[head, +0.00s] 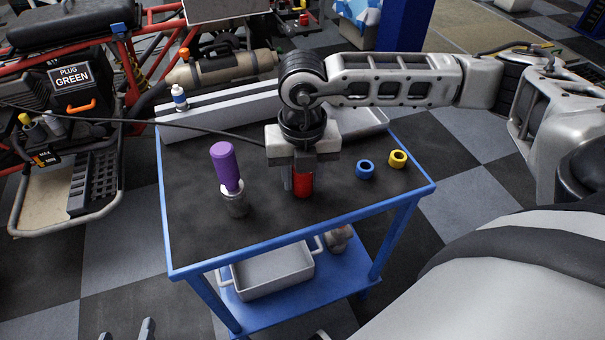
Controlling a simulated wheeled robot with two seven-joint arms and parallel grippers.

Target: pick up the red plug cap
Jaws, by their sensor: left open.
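The red plug cap (303,186), a short red cylinder, stands on the dark top of the blue-framed cart (260,222). My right gripper (297,180) points down right over it, with one grey finger beside its left side. The gripper body hides the cap's upper part, and I cannot tell whether the fingers are closed on it. My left gripper (127,333) shows only as two separated fingertips at the bottom left edge, open and empty, well away from the cap.
A blue ring (365,169) and a yellow ring (397,159) lie right of the cap. A small white bottle (179,98) stands at the back left. The cart's front is clear.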

